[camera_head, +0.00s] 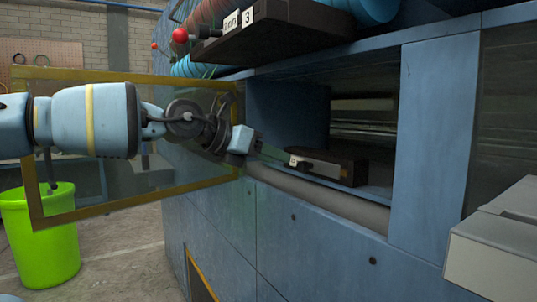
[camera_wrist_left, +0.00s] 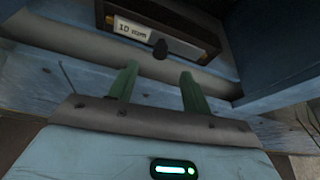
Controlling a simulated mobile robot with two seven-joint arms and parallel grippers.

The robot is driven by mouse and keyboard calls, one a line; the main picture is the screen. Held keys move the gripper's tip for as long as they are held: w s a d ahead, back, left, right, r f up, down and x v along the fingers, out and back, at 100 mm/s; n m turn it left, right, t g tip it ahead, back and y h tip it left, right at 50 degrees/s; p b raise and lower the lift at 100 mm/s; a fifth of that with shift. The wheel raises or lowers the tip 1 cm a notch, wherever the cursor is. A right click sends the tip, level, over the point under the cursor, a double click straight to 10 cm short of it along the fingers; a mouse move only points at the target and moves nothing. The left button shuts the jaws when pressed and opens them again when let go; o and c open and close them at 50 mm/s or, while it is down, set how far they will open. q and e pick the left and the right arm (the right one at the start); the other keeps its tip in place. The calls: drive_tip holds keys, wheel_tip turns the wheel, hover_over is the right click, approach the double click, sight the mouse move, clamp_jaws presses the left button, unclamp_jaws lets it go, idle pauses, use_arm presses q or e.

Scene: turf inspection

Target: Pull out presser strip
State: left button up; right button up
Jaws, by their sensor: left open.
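The presser strip appears to be a dark brown block (camera_head: 328,166) with a pale label, lying in the opening of the blue machine. In the left wrist view the block (camera_wrist_left: 185,22) shows a label that seems to read "10 mm" and a small dark knob (camera_wrist_left: 160,49) on its front. My left gripper (camera_head: 277,155) is in front of the block's left end. Its two green fingers (camera_wrist_left: 160,71) are open and apart, with nothing between them; the knob appears just beyond the gap. Contact cannot be told. My right gripper is not in view.
The blue machine (camera_head: 222,220) surrounds the opening, with a grey roller (camera_head: 318,197) along its lower edge. A dark labelled block (camera_head: 290,28) and a red ball knob (camera_head: 180,35) are above. A yellow-framed clear panel (camera_head: 80,205) is behind my arm. A green bin (camera_head: 42,240) stands left.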

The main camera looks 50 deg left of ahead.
sight(300, 166)
use_arm(q)
drive_tip(key=shift+x, duration=3.6)
drive_tip(key=shift+c, duration=0.3)
clamp_jaws()
